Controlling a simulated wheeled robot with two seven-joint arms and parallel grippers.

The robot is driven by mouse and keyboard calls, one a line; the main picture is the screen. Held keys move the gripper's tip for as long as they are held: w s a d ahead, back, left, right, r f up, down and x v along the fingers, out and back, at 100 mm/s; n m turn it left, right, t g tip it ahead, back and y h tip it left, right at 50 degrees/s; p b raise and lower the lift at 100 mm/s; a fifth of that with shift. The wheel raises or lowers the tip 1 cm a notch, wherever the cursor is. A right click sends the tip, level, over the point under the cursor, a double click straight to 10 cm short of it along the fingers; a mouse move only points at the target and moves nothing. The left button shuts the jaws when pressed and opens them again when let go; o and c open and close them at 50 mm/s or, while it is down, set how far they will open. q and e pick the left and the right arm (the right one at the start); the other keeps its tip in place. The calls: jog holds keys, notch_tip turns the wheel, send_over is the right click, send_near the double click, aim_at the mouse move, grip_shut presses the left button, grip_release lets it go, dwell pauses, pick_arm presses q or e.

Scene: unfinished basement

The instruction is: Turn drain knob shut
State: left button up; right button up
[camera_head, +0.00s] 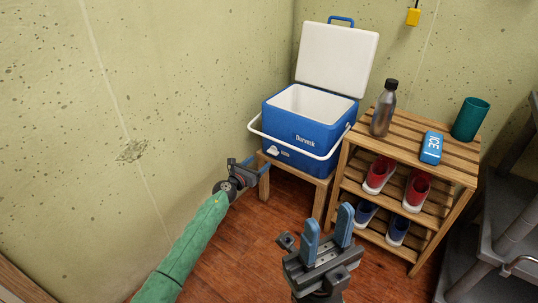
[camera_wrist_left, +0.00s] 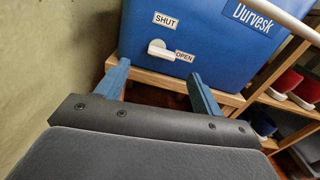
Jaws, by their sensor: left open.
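A blue cooler (camera_head: 283,113) with its white lid (camera_head: 337,57) raised stands on a low wooden stand. Its white drain knob (camera_head: 273,151) is low on the front; it also shows in the left wrist view (camera_wrist_left: 160,51). There the knob's lever points right toward the OPEN label (camera_wrist_left: 185,57), with the SHUT label (camera_wrist_left: 165,20) above. My left gripper (camera_head: 248,163) is open and empty, just in front of the cooler below the knob. In the left wrist view its fingers (camera_wrist_left: 158,72) are spread either side below the knob, apart from it. My right gripper (camera_head: 328,216) is open and empty, lower in the picture.
A slatted wooden rack (camera_head: 455,163) stands right of the cooler, holding a grey bottle (camera_head: 383,115), a blue ice pack (camera_head: 431,148), a teal cup (camera_head: 470,119) and shoes below. The cooler's white handle (camera_head: 330,157) hangs across its front. A wall is at left; floor in front is clear.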

aim_at(271, 153)
pick_arm(q)
jog(key=shift+m, duration=0.5)
jog(key=b+x, duration=0.2)
jog(key=x, duration=0.5)
jog(key=shift+s+d+f+b, duration=0.15)
jog(key=shift+b, duration=0.15)
jog(key=shift+w+d, duration=0.25)
jog(key=shift+w, duration=0.1)
jog(key=c, duration=1)
